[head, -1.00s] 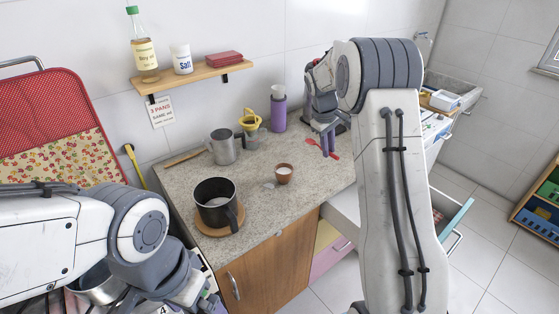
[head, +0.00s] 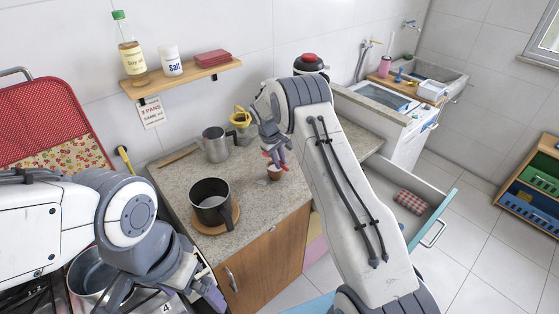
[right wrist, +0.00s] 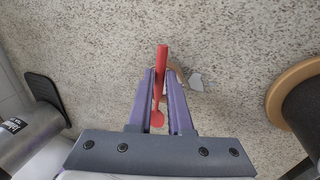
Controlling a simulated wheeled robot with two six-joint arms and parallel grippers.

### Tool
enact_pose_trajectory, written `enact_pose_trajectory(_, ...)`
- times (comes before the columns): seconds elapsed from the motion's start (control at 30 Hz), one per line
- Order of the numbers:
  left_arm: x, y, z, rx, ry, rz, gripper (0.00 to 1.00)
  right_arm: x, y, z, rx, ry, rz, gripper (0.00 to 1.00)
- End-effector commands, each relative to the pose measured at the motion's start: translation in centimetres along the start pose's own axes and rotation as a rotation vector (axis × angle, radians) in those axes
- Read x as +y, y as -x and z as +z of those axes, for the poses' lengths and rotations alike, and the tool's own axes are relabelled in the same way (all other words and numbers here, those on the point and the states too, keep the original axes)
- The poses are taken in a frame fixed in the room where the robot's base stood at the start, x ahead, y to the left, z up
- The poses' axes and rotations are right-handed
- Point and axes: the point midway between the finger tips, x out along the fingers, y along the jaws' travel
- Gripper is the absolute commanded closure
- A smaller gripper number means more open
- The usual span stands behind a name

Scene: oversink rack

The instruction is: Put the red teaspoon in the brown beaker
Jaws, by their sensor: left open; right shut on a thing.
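The red teaspoon (right wrist: 161,60) is between the purple fingers of my right gripper (right wrist: 162,75), its bowl towards the palm and its handle end past the fingertips in the right wrist view. In the head view, my right gripper (head: 276,160) is low over the small brown beaker (head: 275,175), with red showing at its fingers. In the right wrist view, only a brown sliver beside the right finger shows, likely the beaker; the rest is hidden. I cannot tell whether the spoon touches it. My left gripper (head: 205,287) is open and empty at the lower left, over the stove side.
A dark pot (head: 211,200) stands on a round wooden board (head: 236,212) left of the beaker. A grey metal jug (head: 216,145) and a yellow item (head: 241,118) stand behind. A small grey flat piece (right wrist: 196,82) lies near the beaker. An open drawer (head: 437,215) is at right.

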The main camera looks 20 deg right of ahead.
Motion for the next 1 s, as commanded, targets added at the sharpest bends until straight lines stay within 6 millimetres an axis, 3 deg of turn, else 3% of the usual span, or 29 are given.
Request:
enact_pose_trajectory(0.13, 0.1, 0.9, -0.1, 0.000, 0.001, 0.000, 0.00, -0.3, -1.2, 0.0, 0.001, -0.001, 0.001, 1.00)
enact_pose_trajectory(0.87, 0.0, -0.4, 0.0, 0.000, 0.000, 0.000, 0.00, -0.8, -2.9, 0.1, 0.000, 0.000, -0.001, 1.00)
enact_pose_trajectory(0.9, 0.0, -0.3, 0.0, 0.000, 0.000, 0.000, 0.00, -0.8, -2.9, 0.1, -0.001, 0.000, -0.002, 0.78)
enact_pose_trajectory(0.93, 0.0, -0.4, 0.0, 0.000, 0.000, 0.000, 0.00, -0.8, -2.9, 0.1, -0.001, 0.000, -0.002, 0.70)
enact_pose_trajectory(1.0, 0.0, -0.4, 0.0, 0.000, 0.000, 0.000, 0.00, -0.8, -3.0, 0.1, -0.001, 0.000, -0.002, 0.70)
